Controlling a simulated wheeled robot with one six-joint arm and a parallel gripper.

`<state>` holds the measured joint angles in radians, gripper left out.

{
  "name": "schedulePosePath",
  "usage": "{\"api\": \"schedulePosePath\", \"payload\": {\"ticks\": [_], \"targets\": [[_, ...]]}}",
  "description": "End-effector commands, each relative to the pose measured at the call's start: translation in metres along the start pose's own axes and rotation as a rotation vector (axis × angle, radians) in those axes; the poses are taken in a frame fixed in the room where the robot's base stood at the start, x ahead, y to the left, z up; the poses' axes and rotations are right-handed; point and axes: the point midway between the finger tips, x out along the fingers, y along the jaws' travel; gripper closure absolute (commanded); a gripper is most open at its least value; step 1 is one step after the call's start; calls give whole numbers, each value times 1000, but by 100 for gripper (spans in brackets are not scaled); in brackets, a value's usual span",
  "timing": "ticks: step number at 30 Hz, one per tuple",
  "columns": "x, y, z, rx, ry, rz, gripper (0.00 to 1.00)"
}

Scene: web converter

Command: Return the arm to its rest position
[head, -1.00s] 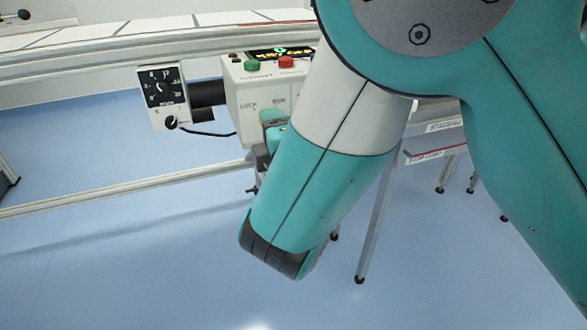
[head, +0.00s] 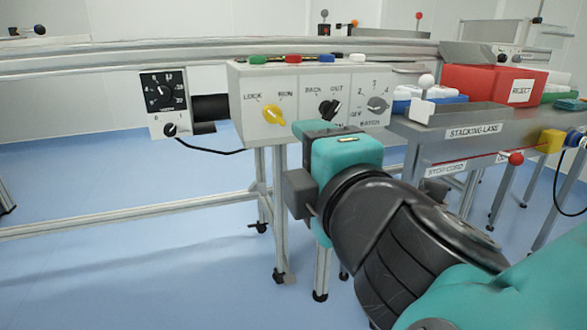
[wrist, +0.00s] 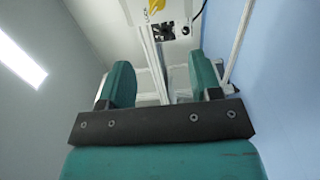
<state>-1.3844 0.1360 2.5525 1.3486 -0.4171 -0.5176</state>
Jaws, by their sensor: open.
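My gripper (wrist: 161,78) shows in the wrist view with its two teal fingers apart and nothing between them. Beyond the fingers, the wrist view shows a pale panel with a yellow part at the top edge. In the head view my teal and black arm comes in from the lower right, folded low. Its teal end lies just below and in front of the white control box (head: 240,112); the fingers cannot be made out there.
A dial box (head: 160,125) hangs left of the control box on a black stub. At the right are the stacking lane (head: 475,131), a red REJECT bin (head: 480,88) and a red stop cord with a ball (head: 515,159). Blue floor is open at the lower left.

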Motion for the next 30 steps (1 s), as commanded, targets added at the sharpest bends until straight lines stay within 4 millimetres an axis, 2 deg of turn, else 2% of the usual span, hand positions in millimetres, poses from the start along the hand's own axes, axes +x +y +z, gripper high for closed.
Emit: {"api": "schedulePosePath", "payload": {"ticks": [11, 14, 18, 21, 24, 26, 30], "targets": [[0, 0, 3, 10, -10, -12, 42], [7, -9, 23, 86, -73, -92, 42], [9, -42, 74, 347, -267, -352, 42], [-7, -69, 100, 592, -423, -586, 42], [-34, -82, 108, 817, -545, -809, 42], [-51, -83, 106, 930, -595, -928, 42], [-86, -70, 95, 1111, -656, -1148, 42]]}}
